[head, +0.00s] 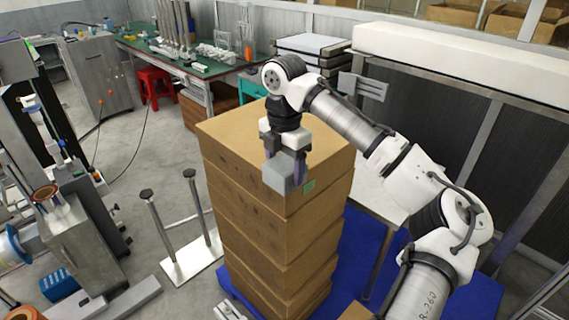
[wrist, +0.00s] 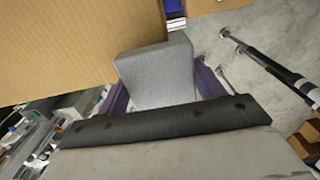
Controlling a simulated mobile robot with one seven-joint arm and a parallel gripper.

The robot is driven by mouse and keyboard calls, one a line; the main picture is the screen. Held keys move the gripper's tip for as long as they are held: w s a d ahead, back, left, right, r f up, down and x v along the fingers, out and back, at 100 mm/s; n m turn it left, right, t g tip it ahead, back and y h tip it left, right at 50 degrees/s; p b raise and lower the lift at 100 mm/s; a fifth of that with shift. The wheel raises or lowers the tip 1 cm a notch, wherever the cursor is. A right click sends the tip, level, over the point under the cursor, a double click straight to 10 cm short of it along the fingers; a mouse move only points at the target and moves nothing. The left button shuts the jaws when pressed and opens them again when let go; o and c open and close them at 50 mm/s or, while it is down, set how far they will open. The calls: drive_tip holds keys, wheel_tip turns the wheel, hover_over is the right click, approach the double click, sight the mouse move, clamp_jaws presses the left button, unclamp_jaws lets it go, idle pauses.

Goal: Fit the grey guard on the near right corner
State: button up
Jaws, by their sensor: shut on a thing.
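The grey guard (head: 277,179) is a small angled block in my gripper (head: 285,168). My gripper is shut on it, with the purple fingers on either side, pointing down. In the head view the guard overlaps the near corner of the top carton in a tall stack of brown cartons (head: 255,187). In the wrist view the guard (wrist: 157,72) lies against the edge of the cardboard (wrist: 75,45) in the picture. I cannot tell whether it touches the carton, and the carton corner behind it is hidden.
The stack stands on a blue pallet (head: 372,268). A white stand with two posts (head: 190,262) is left of it. A green-topped bench (head: 190,65) and red stool (head: 155,85) are behind. A white-topped table (head: 372,195) is close on the right.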

sight(284, 163)
drive_tip(key=shift+f, duration=0.55)
drive_tip(key=o, duration=1)
drive_tip(key=shift+c, duration=0.2)
wheel_tip(284, 163, up, 13)
drive_tip(key=b, duration=0.1)
drive_tip(key=shift+b, duration=0.3)
